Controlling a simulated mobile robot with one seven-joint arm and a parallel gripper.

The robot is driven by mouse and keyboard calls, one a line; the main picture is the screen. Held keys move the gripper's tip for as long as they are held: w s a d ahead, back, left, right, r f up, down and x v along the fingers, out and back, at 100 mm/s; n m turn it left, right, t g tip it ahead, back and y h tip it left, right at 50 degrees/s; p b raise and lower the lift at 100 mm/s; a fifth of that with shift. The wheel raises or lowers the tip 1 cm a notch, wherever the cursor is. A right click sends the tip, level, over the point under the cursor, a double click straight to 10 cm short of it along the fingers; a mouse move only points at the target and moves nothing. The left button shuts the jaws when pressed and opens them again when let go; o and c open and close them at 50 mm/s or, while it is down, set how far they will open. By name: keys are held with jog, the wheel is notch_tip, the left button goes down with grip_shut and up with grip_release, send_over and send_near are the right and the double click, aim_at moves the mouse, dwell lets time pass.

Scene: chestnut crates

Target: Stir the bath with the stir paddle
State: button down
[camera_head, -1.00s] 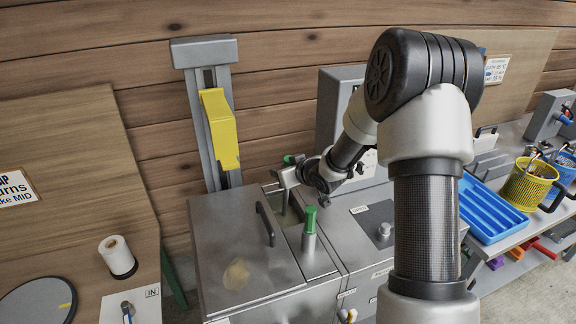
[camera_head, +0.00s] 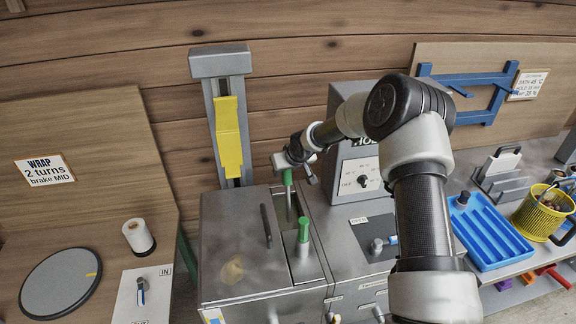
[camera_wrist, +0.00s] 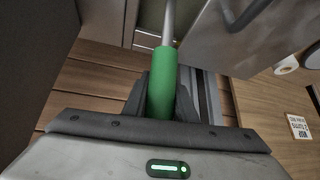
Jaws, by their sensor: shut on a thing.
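My gripper (camera_head: 284,164) is shut on a green handle (camera_wrist: 162,85), which I take for the stir paddle's. In the head view the stir paddle (camera_head: 288,178) hangs upright below the jaws at the back of the bath's opening. In the wrist view its thin metal shaft (camera_wrist: 169,25) runs away from the handle. Its lower end is hidden. The bath is a steel tank (camera_head: 240,294) with a narrow open slot on its right. A second green-topped tool (camera_head: 304,230) stands in front of my gripper, near the slot's right edge.
A lid with a dark bar handle (camera_head: 266,225) covers the tank's left part. A yellow piece on a grey column (camera_head: 228,135) rises behind. A control box (camera_head: 358,178) stands right of my gripper. A blue tray (camera_head: 487,232) and yellow basket (camera_head: 541,215) are further right.

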jog(key=shift+w+a+f+g+p, duration=0.15)
jog(key=shift+w+f+g+p, duration=0.2)
jog(key=shift+w+g+p, duration=0.25)
jog(key=c, duration=1.5)
grip_release()
jog(key=shift+o, duration=0.2)
jog(key=b+v, duration=0.1)
jog(key=v, duration=1.6)
jog(key=shift+a+r, duration=0.15)
jog(key=shift+r, duration=0.1)
